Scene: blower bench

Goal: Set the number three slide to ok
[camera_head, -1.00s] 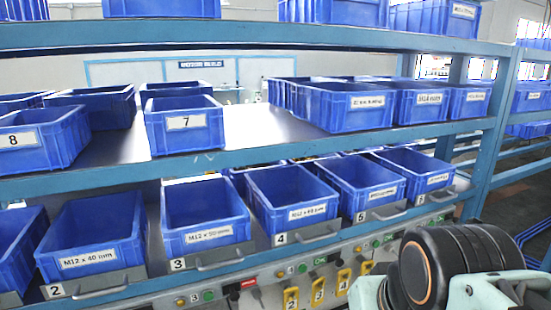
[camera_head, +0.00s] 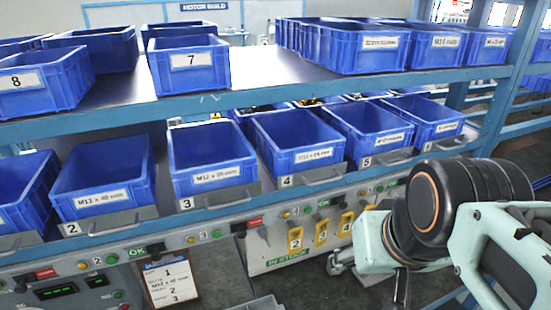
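The yellow tag that reads as number three (camera_head: 321,233) is the middle of the yellow numbered tags on the panel below the lower shelf, between the number two tag (camera_head: 295,240) and the number four tag (camera_head: 346,224). The number is small and blurred now. A green OK label (camera_head: 323,203) is on the rail above the tags, and a red label (camera_head: 255,222) is to their left. A green "IN STOCK" strip (camera_head: 287,256) is below them. My arm fills the right side, right of the tags and apart from them. I cannot make out my gripper's fingertips.
The lower shelf holds several blue bins, including one above label 3 (camera_head: 212,158), with a handle under it. Another OK label (camera_head: 137,251) and a red label (camera_head: 45,273) are on the rail at left. A paper sheet (camera_head: 166,284) hangs below. Blue uprights stand at right.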

